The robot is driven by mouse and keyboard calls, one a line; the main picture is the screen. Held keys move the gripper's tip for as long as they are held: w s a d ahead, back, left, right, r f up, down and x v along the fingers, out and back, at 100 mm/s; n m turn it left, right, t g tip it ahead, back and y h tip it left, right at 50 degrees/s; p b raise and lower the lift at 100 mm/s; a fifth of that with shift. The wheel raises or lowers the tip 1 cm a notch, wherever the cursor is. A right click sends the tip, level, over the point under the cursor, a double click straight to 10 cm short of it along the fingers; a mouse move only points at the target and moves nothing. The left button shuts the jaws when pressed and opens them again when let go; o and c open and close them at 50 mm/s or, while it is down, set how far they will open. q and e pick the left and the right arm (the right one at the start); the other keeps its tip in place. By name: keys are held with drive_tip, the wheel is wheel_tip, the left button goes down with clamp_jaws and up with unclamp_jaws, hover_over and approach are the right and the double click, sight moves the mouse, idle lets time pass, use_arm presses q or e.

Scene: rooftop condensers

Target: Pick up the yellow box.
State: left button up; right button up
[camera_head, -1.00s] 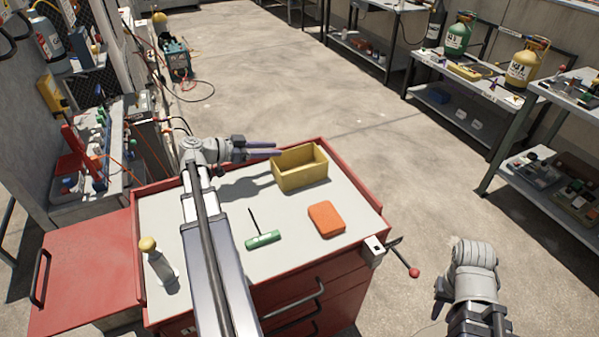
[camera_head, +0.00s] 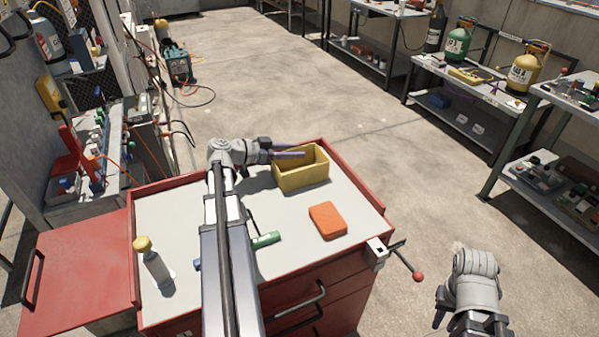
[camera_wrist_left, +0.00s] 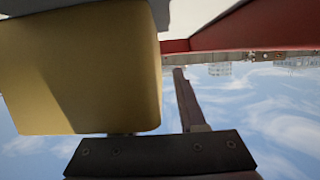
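The yellow box (camera_head: 302,178), an open-topped bin, stands upright on the grey top of the red tool cart (camera_head: 187,182), near its far edge. My left gripper (camera_head: 300,153) reaches in from the left at the box's far-left rim, its fingers apart. In the left wrist view the box (camera_wrist_left: 80,70) fills the left side. One finger (camera_wrist_left: 188,100) shows just right of it; the other is mostly hidden behind the box. I cannot tell whether they touch it. My right gripper (camera_head: 470,322) is low at the right, away from the cart, its fingers mostly cut off.
An orange block (camera_head: 327,219) lies in front of the box. A green-handled tool (camera_head: 265,240) is partly behind my left arm. A yellow-capped bottle (camera_head: 155,264) stands at the cart's left. A vise-like fitting (camera_head: 378,250) sits on the right front corner.

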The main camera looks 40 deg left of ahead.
use_arm(q)
clamp_jaws()
idle(1.4)
